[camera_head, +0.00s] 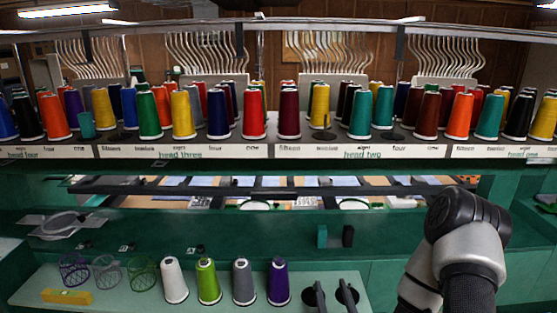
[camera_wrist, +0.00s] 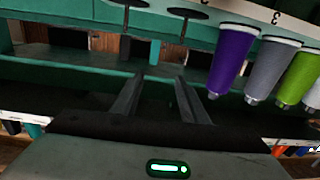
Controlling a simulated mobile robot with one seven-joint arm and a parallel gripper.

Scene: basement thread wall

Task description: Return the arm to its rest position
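My arm (camera_head: 465,245) rises at the lower right of the head view, bent at a dark joint. The wrist view is turned upside down. Beyond the fingers are the green frame and dark gaps. A purple cone (camera_wrist: 232,58), a grey cone (camera_wrist: 270,68) and a green cone (camera_wrist: 299,76) show to the right, apart from the fingers.
A lower shelf (camera_head: 215,297) holds a white cone (camera_head: 173,280), the green, grey and purple cones, mesh holders (camera_head: 108,272), a yellow level (camera_head: 66,296) and black-disc posts (camera_head: 318,297). An upper rack (camera_head: 235,151) carries many coloured cones. A green and a black block (camera_head: 348,236) stand on the middle ledge.

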